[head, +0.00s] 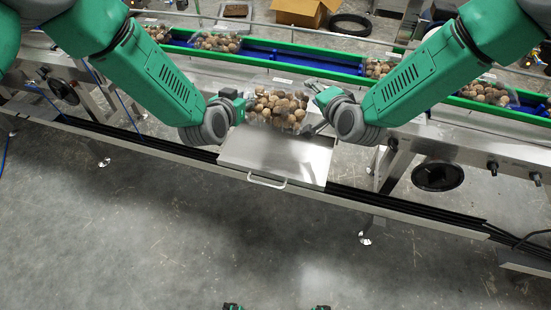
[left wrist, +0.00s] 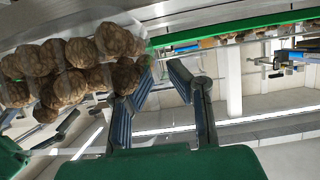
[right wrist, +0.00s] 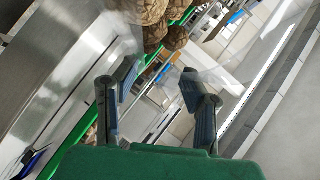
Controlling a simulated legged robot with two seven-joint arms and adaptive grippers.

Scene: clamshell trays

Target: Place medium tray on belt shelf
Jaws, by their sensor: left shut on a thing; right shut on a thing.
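A clear clamshell tray (head: 254,121) filled with brown, round, nut-like items (head: 278,107) is between my two grippers in the head view. It is above the back of the steel shelf (head: 262,162); I cannot tell whether it touches the shelf. My left gripper (head: 238,108) is shut on the tray's left side, and my right gripper (head: 318,116) on its right side. The left wrist view shows the items (left wrist: 70,72) beside the left fingers (left wrist: 160,80). The right wrist view shows clear plastic (right wrist: 212,78) at the right fingers (right wrist: 157,85). The thin gripped edges are hard to see.
Behind runs a blue conveyor belt (head: 262,53) with green rails, carrying other filled clamshell trays (head: 215,42). The shelf's front part is bare, with a handle (head: 267,182) on its front edge. A cardboard box (head: 299,12) and a black ring (head: 351,24) lie beyond the belt.

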